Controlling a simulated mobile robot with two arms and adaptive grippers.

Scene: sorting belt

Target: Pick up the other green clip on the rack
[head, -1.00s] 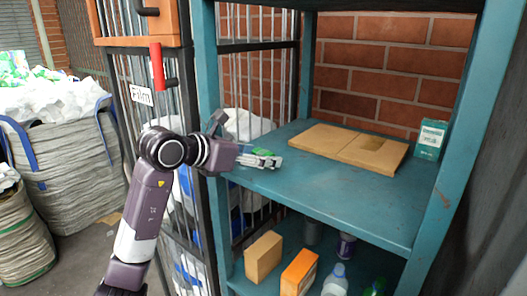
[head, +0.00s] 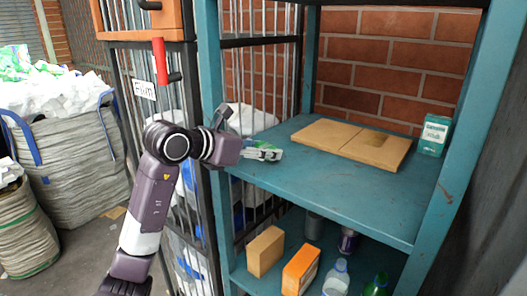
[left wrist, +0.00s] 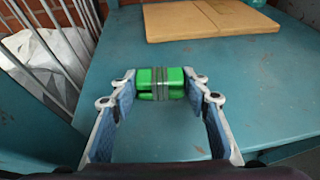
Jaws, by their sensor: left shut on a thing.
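A green clip (left wrist: 160,84) with a grey banded middle sits between my left fingertips in the left wrist view, at the left part of the teal rack's upper shelf (left wrist: 130,52). My left gripper (left wrist: 160,92) is shut on it, one finger at each end. I cannot tell whether the clip still touches the shelf. My right gripper is not in view.
A flat cardboard piece (head: 350,143) lies behind the clip, with a teal box (head: 433,136) to its right. Rack posts and a barred cage (head: 262,60) flank my left arm. Boxes and bottles stand on the lower shelf. The upper shelf's front is clear.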

